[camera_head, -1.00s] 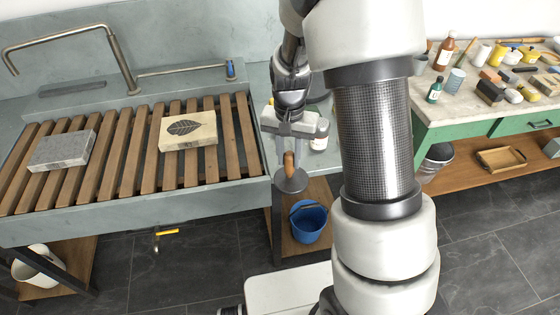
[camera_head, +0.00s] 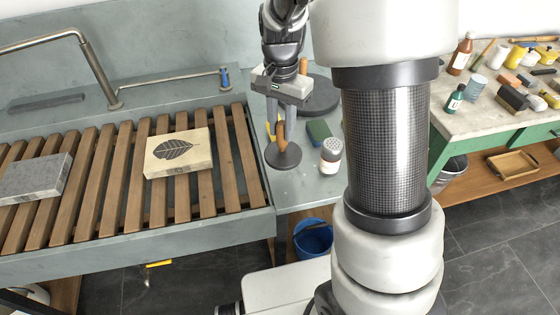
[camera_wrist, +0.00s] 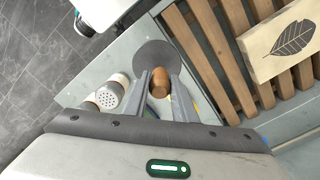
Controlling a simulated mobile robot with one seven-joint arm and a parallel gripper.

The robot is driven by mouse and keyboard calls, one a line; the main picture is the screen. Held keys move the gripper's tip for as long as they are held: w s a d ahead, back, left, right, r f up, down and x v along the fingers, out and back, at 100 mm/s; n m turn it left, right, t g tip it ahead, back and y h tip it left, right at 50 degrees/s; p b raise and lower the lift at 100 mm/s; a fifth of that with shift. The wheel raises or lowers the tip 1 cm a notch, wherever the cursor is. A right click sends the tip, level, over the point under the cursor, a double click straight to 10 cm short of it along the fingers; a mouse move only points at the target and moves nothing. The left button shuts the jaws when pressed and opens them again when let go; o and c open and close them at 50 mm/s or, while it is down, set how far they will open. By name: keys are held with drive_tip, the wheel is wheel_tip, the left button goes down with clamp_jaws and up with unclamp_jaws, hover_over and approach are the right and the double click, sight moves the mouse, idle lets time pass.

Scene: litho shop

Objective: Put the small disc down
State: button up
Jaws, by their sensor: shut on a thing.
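The small disc (camera_head: 283,157) is dark grey and flat, with an upright wooden handle. My gripper (camera_head: 281,128) is shut on that handle, and the disc hangs level below the fingers. In the head view the disc appears over the grey counter (camera_head: 298,188), beside the sink's right end. I cannot tell whether it touches the counter. In the wrist view the disc (camera_wrist: 153,52) shows beyond my fingers (camera_wrist: 161,95), with the handle between them.
A white shaker (camera_head: 330,157) stands close right of the disc. Behind are a green block (camera_head: 319,132) and a larger dark disc (camera_head: 322,95). A slatted sink (camera_head: 233,222) with a leaf-printed stone (camera_head: 178,153) lies left. Some counter is bare in front.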

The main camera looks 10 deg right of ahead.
wheel_tip(320, 180, down, 9)
drive_tip(key=shift+r+b, duration=0.1)
drive_tip(key=shift+b, duration=0.4)
drive_tip(key=o, duration=1)
drive_tip(key=shift+s+f, duration=0.1)
drive_tip(key=shift+f, duration=0.1)
wheel_tip(320, 180, up, 12)
drive_tip(key=shift+r+p, duration=0.1)
drive_tip(key=shift+p, duration=0.65)
wheel_tip(320, 180, up, 6)
drive_tip(key=n+t, duration=0.1)
drive_tip(key=n, duration=0.1)
hover_over(281, 148)
drive_tip(key=s, duration=0.3)
drive_tip(key=s+r+n+t, duration=0.2)
drive_tip(key=s+r+n, duration=0.1)
drive_tip(key=s, duration=0.5)
drive_tip(key=s+r+n+t, duration=0.2)
drive_tip(key=s+r+n, duration=0.1)
drive_tip(key=s, duration=0.4)
drive_tip(key=shift+s+d+r+n+t, duration=0.25)
drive_tip(key=shift+s+r+n+t, duration=0.15)
drive_tip(key=shift+n, duration=0.1)
